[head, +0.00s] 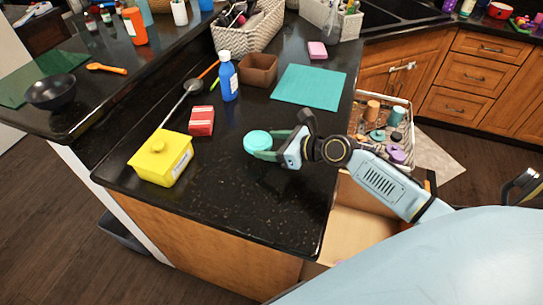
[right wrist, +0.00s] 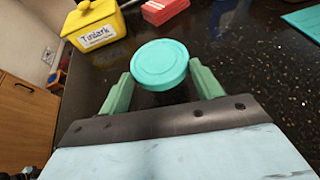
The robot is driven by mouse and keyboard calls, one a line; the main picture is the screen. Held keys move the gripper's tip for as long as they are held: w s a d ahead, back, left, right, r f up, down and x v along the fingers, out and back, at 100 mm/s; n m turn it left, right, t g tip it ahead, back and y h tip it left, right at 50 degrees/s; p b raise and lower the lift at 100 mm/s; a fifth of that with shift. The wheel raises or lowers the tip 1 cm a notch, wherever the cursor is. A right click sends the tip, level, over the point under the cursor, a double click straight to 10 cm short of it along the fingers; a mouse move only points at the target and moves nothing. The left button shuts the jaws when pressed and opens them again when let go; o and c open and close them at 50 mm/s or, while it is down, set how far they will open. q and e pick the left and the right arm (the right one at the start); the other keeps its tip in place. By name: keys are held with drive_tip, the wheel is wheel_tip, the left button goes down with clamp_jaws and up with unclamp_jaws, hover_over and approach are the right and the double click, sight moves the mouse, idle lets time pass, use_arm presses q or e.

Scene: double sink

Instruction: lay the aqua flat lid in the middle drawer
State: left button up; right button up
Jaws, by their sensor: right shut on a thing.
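The aqua flat lid (head: 257,141) is round and shows in the head view above the dark island counter; it also shows in the right wrist view (right wrist: 160,64). My right gripper (head: 264,148) is shut on it, with the green fingers on either side of its rim in the right wrist view (right wrist: 160,80). An open drawer (head: 350,232) with a pale wooden inside shows below the counter's right edge, partly hidden by my right arm. I cannot tell from this whether it is the middle one. My left gripper is not in view.
On the counter (head: 235,195) stand a yellow lidded box (head: 160,158), a red packet (head: 201,121), a blue bottle (head: 228,78) and a brown bin (head: 258,69). A teal mat (head: 309,85) lies behind. A rack (head: 410,117) of cups is right of the counter. The front counter is clear.

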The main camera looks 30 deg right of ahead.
drive_tip(key=shift+f, duration=0.7)
wheel_tip(320, 180, down, 3)
drive_tip(key=shift+r+b, duration=0.2)
drive_tip(key=shift+b, duration=0.7)
drive_tip(key=shift+f, duration=0.3)
drive_tip(key=shift+w+r, duration=0.1)
drive_tip(key=o, duration=1)
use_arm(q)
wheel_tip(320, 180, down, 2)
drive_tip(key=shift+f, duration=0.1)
